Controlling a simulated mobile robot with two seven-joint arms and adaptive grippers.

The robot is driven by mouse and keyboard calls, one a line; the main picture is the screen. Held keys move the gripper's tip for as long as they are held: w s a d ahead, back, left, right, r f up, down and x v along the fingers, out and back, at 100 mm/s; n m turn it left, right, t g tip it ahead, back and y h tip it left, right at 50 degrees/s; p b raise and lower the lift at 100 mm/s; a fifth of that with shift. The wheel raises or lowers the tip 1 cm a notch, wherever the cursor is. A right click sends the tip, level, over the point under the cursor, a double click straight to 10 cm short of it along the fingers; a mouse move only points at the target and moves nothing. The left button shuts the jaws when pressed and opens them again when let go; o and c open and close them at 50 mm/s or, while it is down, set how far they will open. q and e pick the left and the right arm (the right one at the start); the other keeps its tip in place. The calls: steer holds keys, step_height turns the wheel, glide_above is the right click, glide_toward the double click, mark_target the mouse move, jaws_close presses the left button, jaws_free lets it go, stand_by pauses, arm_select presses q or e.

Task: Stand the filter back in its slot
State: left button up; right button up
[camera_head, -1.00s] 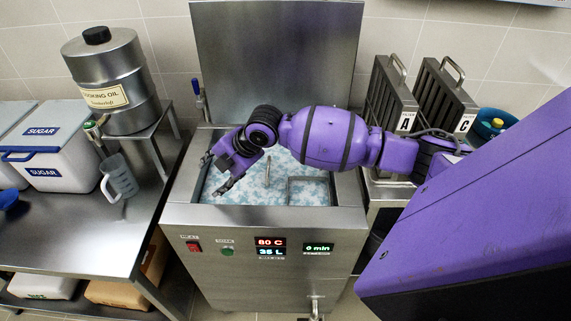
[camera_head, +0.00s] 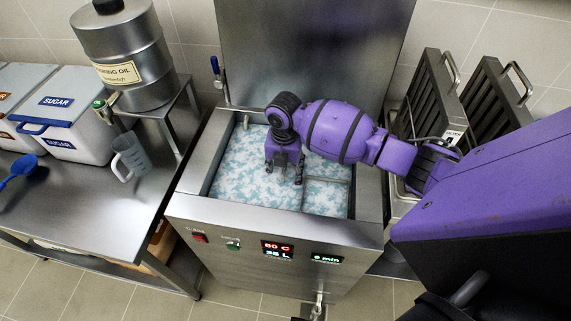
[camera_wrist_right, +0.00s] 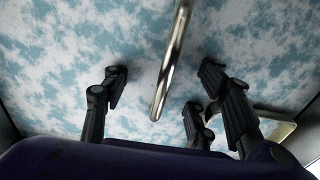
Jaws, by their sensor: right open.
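A thin metal handle (camera_wrist_right: 172,60) stands out of the blue-and-white foamy liquid in the steel tank (camera_head: 195,160). The foam hides whatever is below it. My right gripper (camera_head: 284,172) points down over the foam, fingers apart and empty. In the right wrist view the handle lies between the open fingers (camera_wrist_right: 163,76), and I cannot tell whether they touch it. Two dark slatted filters stand upright right of the tank, a nearer one (camera_head: 433,95) and a farther one (camera_head: 490,95), each with a metal handle on top. My arm hides their lower parts and the slots.
A metal frame (camera_head: 328,181) shows at the foam's right side. The tank's raised lid (camera_head: 310,50) stands behind. The left counter (camera_head: 90,205) holds a cooking oil drum (camera_head: 130,60) on a stand, a sugar bin (camera_head: 65,108), a clear jug (camera_head: 130,155) and a blue scoop (camera_head: 20,168).

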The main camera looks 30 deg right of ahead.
step_height(320, 180, down, 5)
steer(key=shift+f, duration=0.1)
arm_select(q)
steer(key=shift+w+a+r, duration=0.1)
steer(key=shift+w+r, duration=0.05)
steer(key=shift+w, duration=0.5)
arm_select(e)
steer(key=shift+f, duration=0.5)
